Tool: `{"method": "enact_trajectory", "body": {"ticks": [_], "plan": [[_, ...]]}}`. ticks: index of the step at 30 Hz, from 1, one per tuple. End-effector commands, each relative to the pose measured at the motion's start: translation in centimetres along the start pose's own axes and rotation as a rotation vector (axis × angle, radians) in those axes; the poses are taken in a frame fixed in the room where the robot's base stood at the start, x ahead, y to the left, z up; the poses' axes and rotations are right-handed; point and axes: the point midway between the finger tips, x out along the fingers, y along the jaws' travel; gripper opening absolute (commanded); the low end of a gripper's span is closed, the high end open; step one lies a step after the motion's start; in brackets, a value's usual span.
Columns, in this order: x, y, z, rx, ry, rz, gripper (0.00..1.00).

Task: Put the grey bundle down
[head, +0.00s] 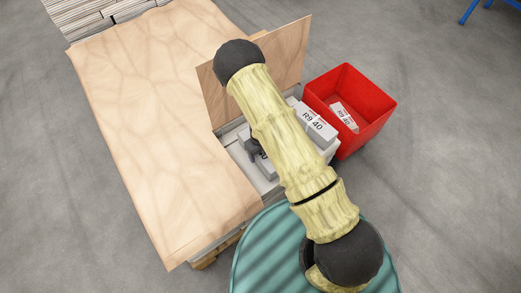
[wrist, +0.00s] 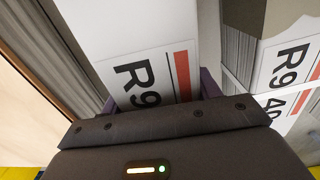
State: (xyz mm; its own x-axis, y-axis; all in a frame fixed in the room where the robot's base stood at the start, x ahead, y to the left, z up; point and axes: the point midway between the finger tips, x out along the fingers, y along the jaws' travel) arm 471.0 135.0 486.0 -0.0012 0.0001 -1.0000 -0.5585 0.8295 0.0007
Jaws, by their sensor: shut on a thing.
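My gripper (wrist: 158,95) is shut on a bundle (wrist: 130,35) with a white top sheet, a black "R9" print and a red bar. Its purple fingers show at the two sides of the bundle. In the head view my arm covers most of the gripper (head: 254,145) and of the held bundle (head: 263,162), which is low in the white-grey box area beside the wooden board. I cannot tell whether the held bundle touches what is under it. Another bundle (wrist: 285,70) marked "R9 40", with grey page edges, is just right of it; it also shows in the head view (head: 313,122).
A red bin (head: 367,85) with a bundle (head: 343,116) inside stands to the right. A large wooden board (head: 150,110) lies at the left, and an upright wooden panel (head: 290,55) stands behind the bundles. Stacked papers (head: 85,18) are at the far left.

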Motion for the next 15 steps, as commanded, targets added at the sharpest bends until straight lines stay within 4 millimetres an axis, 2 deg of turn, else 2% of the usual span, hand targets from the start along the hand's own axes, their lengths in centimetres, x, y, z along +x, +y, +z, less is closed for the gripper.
{"method": "enact_trajectory", "body": {"ticks": [3,15], "plan": [[1.25,-0.01,0.09,0.0,-0.002,0.0,0.0],[1.55,-0.01,0.09,0.0,-0.002,0.0,0.0]]}}
